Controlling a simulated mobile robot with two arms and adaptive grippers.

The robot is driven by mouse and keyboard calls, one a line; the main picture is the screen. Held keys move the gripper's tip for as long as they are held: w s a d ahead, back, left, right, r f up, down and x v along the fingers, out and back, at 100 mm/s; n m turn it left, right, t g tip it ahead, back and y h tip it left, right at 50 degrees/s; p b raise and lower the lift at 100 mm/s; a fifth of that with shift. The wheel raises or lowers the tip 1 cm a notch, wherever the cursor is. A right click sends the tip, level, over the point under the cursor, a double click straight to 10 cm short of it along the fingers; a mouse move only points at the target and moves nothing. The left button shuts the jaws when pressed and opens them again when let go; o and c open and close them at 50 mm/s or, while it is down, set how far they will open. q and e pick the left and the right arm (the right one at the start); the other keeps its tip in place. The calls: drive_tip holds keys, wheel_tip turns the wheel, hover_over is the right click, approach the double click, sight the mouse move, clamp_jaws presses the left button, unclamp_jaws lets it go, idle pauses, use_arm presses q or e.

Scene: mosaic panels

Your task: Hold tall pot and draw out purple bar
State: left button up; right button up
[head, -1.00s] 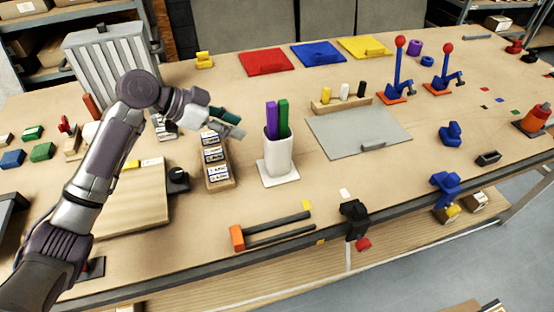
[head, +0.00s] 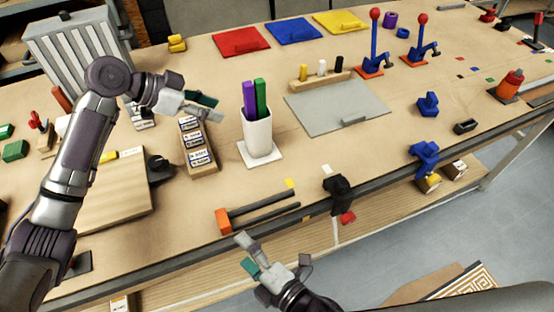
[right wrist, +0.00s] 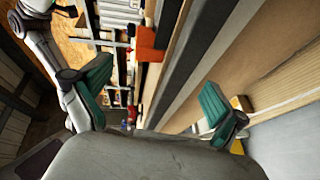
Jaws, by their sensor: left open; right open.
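The tall white pot (head: 258,138) stands upright on a white square base on the table. The purple bar (head: 250,101) and a green bar (head: 261,98) stand in it side by side, their upper parts above the rim. My left gripper (head: 211,107) is open and empty to the left of the pot, near rim height, with a gap between them. My right gripper (head: 246,254) is open and empty, low at the table's front edge in the head view. Its spread fingers also show in the right wrist view (right wrist: 150,100). The bars' lower ends are hidden inside the pot.
A wooden block with labelled cards (head: 198,150) stands just left of the pot. A grey plate (head: 335,105) lies right of the pot. Bare table surrounds the pot's front.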

wheel_tip(320, 180, up, 6)
drive_tip(key=w+m+t, duration=0.1)
drive_tip(key=w+m, duration=0.1)
drive_tip(key=w, duration=0.1)
drive_tip(key=m+h, duration=0.6)
drive_tip(key=m, duration=1.3)
approach(258, 137)
wheel_tip(258, 137, down, 2)
drive_tip(key=x, duration=0.9)
drive_tip(key=d+x, duration=0.1)
drive_tip(key=x, duration=0.3)
drive_tip(key=shift+w+f, duration=0.25)
drive_tip(key=shift+w, duration=0.15)
